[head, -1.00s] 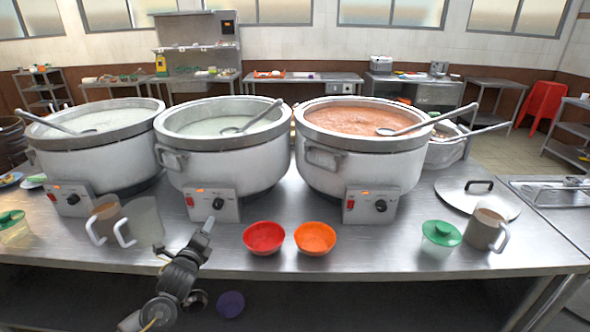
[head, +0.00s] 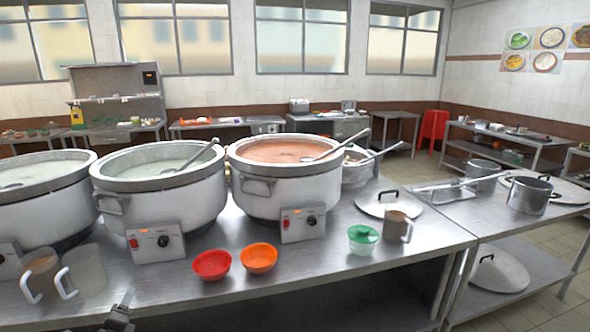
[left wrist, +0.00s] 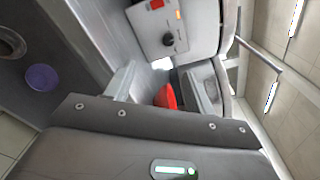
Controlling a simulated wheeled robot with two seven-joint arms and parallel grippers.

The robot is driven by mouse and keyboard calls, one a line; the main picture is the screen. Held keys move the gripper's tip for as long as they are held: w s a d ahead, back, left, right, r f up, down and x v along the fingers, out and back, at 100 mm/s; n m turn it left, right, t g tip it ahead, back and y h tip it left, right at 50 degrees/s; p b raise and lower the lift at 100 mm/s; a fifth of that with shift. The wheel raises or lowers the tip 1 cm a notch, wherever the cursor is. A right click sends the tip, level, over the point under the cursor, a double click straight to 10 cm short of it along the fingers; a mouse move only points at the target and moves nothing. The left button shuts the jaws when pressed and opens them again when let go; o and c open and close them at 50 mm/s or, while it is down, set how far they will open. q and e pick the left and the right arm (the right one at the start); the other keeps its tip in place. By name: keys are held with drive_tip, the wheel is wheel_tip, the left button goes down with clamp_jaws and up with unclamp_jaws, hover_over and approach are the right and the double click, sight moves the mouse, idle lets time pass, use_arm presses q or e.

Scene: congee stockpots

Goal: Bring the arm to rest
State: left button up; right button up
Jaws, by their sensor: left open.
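My left gripper (head: 122,308) shows at the bottom edge of the head view, in front of the steel table's front edge. In the left wrist view its two fingers (left wrist: 163,82) stand apart with nothing between them that it holds; a red bowl shows beyond the gap. It is below and left of the red bowl (head: 211,264) and the orange bowl (head: 258,258) in the head view. Most of my left arm is out of the picture. My right gripper is not in view.
Several large white stockpots with ladles, one with orange-red contents (head: 285,151), line the steel table (head: 330,255). A side table (head: 500,225) holds small pots. A purple round thing (left wrist: 42,77) lies low down.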

use_arm(q)
wheel_tip(320, 180, down, 16)
drive_tip(key=s+a+n+g, duration=0.2)
drive_tip(key=a+n+g, duration=0.1)
drive_tip(key=n, duration=0.6)
drive_tip(key=s+d+f+n+g+h, duration=0.1)
drive_tip(key=s+f+n+g, duration=0.1)
drive_tip(key=s+f, duration=0.4)
drive_tip(key=s+d+f+n+g, duration=0.1)
drive_tip(key=s+f+n, duration=0.15)
drive_tip(key=f, duration=0.65)
drive_tip(key=s+d+f+n+g+h, duration=0.1)
drive_tip(key=s+d+f+g, duration=0.1)
drive_tip(key=s+f, duration=0.4)
drive_tip(key=s+d+f+n+g+h, duration=0.1)
drive_tip(key=s+d+f+n+g, duration=0.15)
drive_tip(key=s+f, duration=0.45)
drive_tip(key=s+d+f+n+g, duration=0.1)
drive_tip(key=s+d+f, duration=0.3)
drive_tip(key=s+f, duration=0.25)
drive_tip(key=s+d+f+g+h, duration=0.1)
drive_tip(key=s+d+f+g, duration=0.1)
drive_tip(key=s+d, duration=0.4)
drive_tip(key=s+d+f+g+h, duration=0.1)
drive_tip(key=s+d, duration=0.6)
drive_tip(key=s, duration=0.7)
wheel_tip(320, 180, down, 2)
drive_tip(key=shift+s+f+n+g, duration=0.2)
drive_tip(key=shift+s+n+g, duration=0.15)
drive_tip(key=shift+g, duration=0.1)
